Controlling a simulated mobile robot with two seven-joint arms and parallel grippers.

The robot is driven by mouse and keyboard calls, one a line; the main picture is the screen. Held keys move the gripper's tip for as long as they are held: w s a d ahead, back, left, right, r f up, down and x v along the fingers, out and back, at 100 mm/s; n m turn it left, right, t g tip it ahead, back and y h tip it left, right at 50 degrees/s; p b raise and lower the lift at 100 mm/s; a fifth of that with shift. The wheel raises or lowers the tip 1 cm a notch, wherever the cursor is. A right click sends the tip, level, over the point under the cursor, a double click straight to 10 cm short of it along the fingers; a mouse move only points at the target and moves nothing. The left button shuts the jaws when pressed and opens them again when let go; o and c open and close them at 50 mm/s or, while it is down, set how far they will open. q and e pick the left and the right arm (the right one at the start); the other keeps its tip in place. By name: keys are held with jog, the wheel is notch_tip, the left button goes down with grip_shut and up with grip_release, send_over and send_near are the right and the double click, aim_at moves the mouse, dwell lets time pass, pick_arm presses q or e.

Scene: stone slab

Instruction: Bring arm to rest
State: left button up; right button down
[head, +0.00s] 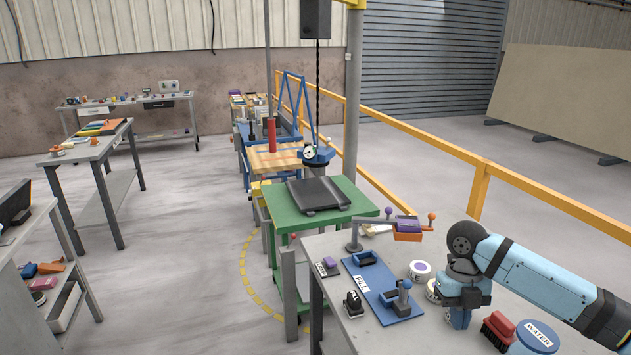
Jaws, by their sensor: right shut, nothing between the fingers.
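Whether the fingertips touch the bench, I cannot tell. My left gripper is not in view.
A blue mat marked FILL (362,285) holds blue fixtures. A labelled roll (420,268), a black stamp (354,304) and a blue WATER tub (537,335) stand nearby. A green cart (350,200) adjoins the bench; a yellow rail (480,188) runs behind. The left floor aisle is open.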

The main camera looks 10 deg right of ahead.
jog(key=s+a+f+m+t+y, duration=0.1)
jog(key=s+a+f+m+t, duration=0.1)
jog(key=s+a+f+m, duration=0.45)
jog(key=s+a+f+m+t+y, duration=0.15)
jog(key=s+a+f+m, duration=0.25)
jog(key=s+a+m, duration=0.45)
jog(key=s+d+m+t+h, duration=0.1)
jog(key=s+d+m+t, duration=0.15)
jog(key=s+m, duration=0.55)
jog(key=s+d+m+t+h, duration=0.15)
jog(key=s+d+m, duration=0.3)
jog(key=m, duration=0.45)
jog(key=w+a+f+t+y+p, duration=0.1)
jog(key=w+a+f+t, duration=0.1)
jog(key=f, duration=0.3)
jog(key=w+a+f+t+y+p, duration=0.1)
jog(key=w+a+f+t, duration=0.2)
jog(key=a+f+t, duration=0.1)
jog(key=shift+w+a+f+n+y, duration=0.35)
jog(key=shift+a+f, duration=0.15)
jog(key=shift+f, duration=0.45)
jog(key=shift+t, duration=0.25)
